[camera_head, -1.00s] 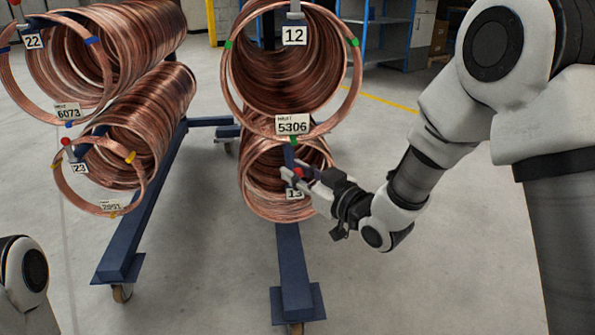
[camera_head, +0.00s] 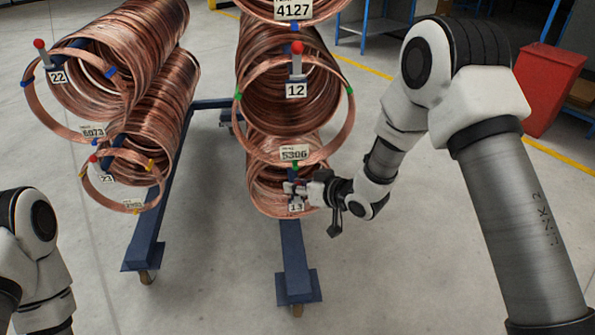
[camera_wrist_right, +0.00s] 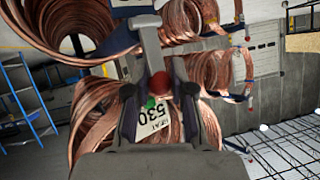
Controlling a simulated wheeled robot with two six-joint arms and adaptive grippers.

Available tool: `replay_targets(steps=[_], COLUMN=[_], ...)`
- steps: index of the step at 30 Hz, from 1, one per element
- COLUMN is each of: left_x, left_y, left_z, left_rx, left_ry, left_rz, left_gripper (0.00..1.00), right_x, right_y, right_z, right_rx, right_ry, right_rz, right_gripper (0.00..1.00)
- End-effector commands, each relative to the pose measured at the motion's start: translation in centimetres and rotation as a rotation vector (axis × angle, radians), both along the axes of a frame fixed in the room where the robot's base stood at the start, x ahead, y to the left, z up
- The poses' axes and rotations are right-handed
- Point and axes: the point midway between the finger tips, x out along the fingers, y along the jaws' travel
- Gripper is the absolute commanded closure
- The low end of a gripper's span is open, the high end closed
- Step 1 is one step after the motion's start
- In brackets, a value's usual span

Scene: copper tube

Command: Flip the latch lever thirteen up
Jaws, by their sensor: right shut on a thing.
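Label 13 (camera_head: 296,207) hangs at the front of the lowest coil (camera_head: 262,208) of the right-hand column. My right gripper (camera_head: 292,188) is just above this label, in front of the coil, shut on latch lever thirteen. The gripper hides most of the lever in the head view, so its angle is hard to tell there. In the right wrist view the lever's red knob (camera_wrist_right: 160,84) shows between the fingers, with the tag 5306 (camera_wrist_right: 155,120) beyond it. My left gripper is out of view; only part of that arm shows.
Lever 12 (camera_head: 297,62) stands upright with its red knob on top, on the coil above. Coils with levers 22 (camera_head: 42,52) and 23 (camera_head: 97,160) hang at left. The blue rack foot (camera_head: 297,287) is below. A red bin (camera_head: 545,90) stands right; floor between is free.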

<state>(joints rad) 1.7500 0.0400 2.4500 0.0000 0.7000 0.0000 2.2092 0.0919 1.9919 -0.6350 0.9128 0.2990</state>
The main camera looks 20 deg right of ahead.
Motion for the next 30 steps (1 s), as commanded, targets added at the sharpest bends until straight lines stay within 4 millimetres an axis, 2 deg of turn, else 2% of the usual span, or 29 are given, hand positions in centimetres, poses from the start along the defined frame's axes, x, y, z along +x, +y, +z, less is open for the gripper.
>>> replay_targets(steps=[1,3,15,16,17,18,26,30], left_x=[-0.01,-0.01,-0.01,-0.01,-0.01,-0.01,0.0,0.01], left_y=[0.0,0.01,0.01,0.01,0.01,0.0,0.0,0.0], left_z=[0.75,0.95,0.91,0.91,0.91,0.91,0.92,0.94], left_rx=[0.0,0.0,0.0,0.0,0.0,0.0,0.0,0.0], left_ry=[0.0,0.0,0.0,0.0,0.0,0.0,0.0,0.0], left_rz=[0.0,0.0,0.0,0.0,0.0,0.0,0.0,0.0], left_gripper=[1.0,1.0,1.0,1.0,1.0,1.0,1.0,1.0], right_x=[0.06,0.11,0.16,0.16,0.16,0.16,0.15,-0.57], right_y=[-0.01,-0.02,-0.02,-0.02,-0.02,-0.02,-0.04,-0.53], right_z=[0.33,0.16,-0.11,-0.11,-0.11,-0.1,-0.04,0.49], right_rx=[0.0,0.003,0.005,0.005,0.005,0.005,0.005,0.005], right_ry=[0.011,0.021,0.028,0.028,0.028,0.028,0.027,0.026], right_rz=[0.001,0.0,0.0,0.0,0.0,0.0,0.0,-0.001], right_gripper=[1.0,1.0,1.0,0.67,0.56,0.51,0.51,0.51])
